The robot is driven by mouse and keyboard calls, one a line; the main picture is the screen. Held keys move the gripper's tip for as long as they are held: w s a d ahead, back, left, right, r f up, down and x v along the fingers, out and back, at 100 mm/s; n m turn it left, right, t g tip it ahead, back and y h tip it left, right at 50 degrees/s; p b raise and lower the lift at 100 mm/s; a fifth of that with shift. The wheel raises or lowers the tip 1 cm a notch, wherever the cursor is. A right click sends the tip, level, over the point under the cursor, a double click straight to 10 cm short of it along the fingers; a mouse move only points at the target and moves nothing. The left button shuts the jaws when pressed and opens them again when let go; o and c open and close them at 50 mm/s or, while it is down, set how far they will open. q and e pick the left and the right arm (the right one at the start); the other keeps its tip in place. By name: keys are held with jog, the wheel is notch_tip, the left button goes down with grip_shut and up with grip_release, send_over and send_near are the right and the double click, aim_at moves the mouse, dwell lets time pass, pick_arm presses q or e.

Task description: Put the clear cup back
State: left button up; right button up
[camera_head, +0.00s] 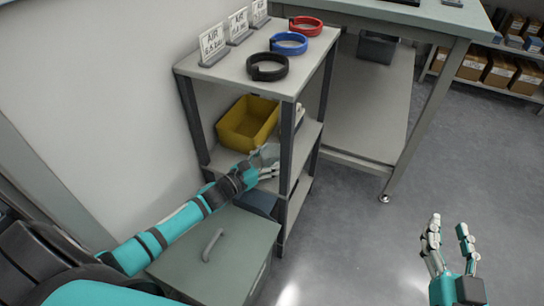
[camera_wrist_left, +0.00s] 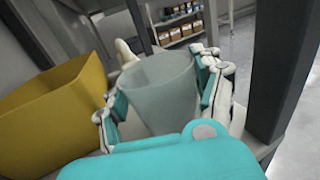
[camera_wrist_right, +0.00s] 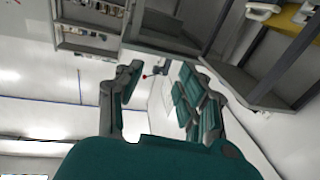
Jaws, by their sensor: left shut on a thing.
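The clear cup (camera_wrist_left: 158,88) is a see-through tapered cup between the fingers of my left gripper (camera_wrist_left: 165,95) in the left wrist view. In the head view the cup (camera_head: 266,156) shows faintly at the left gripper (camera_head: 264,166), at the middle shelf of the grey rack (camera_head: 228,166). My left gripper is shut on the cup. Whether the cup's base touches the shelf is hidden. My right gripper (camera_head: 450,235) is open and empty, held over the floor at the right. Its spread fingers also show in the right wrist view (camera_wrist_right: 155,95).
A yellow bin (camera_head: 232,140) stands on the same shelf beside the cup. A dark rack post (camera_head: 286,140) is close to the left gripper. Black (camera_head: 267,67), blue (camera_head: 289,44) and red (camera_head: 306,27) rings lie on the top shelf. A grey cabinet (camera_head: 215,255) stands in front.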

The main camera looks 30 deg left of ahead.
pick_arm(q)
jog(key=o, duration=1.1)
jog(key=shift+c, duration=0.2)
pick_arm(e)
jog(key=shift+r, duration=0.15)
pick_arm(q)
jog(key=s+a+n+p, duration=0.2)
jog(key=s+a, duration=0.1)
jog(key=s, duration=0.8)
jog(key=s+d+r+n+g+y, duration=0.1)
jog(key=d+n, duration=0.4)
jog(key=n, duration=0.6)
jog(key=s+d+r+n+g+y, duration=0.1)
jog(key=s+d+r+n, duration=0.3)
jog(key=n, duration=0.8)
jog(key=s+d+r+n+g+y, duration=0.1)
jog(key=s+d+r+n+g, duration=0.2)
jog(key=n, duration=0.9)
jog(key=d, duration=0.3)
jog(key=shift+s+d+r, duration=0.15)
jog(key=shift+s+d, duration=0.15)
jog(key=shift+d, duration=0.05)
pick_arm(e)
jog(key=s+d+f+g+h, duration=0.1)
jog(key=s+d+f+g, duration=0.1)
jog(key=f+g, duration=0.4)
notch_tip(320, 180, down, 3)
jog(key=shift+s+f+h, duration=0.15)
jog(key=shift+s+h, duration=0.25)
jog(key=shift+s, duration=0.3)
